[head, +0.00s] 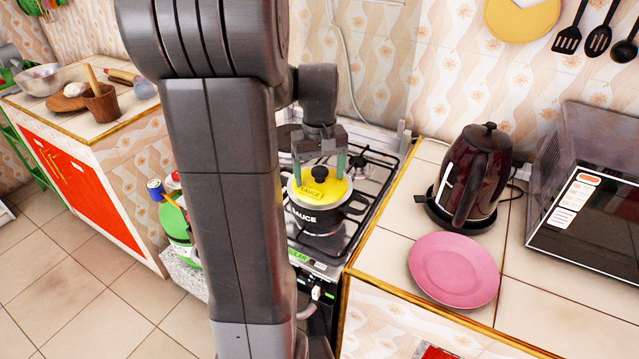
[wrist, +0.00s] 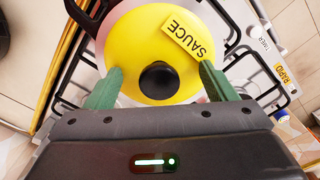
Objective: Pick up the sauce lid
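The yellow sauce lid (head: 322,188) with a black knob sits on a black pot (head: 318,216) marked SAUCE, on the stove. In the wrist view the lid (wrist: 150,40) fills the upper middle, with its SAUCE label at the upper right and its black knob (wrist: 159,80) near the centre. My gripper (head: 320,165) is directly above the lid, pointing down. Its two green fingers (wrist: 158,88) are spread wide, one on each side of the knob, with a gap to it on both sides. Whether the fingertips touch the lid cannot be told.
The stove (head: 372,190) has a black grate around the pot. To the right, the counter holds a dark kettle (head: 476,172), a pink plate (head: 453,268) and a microwave (head: 600,190). A green bottle (head: 178,222) stands left of the stove, partly behind my arm.

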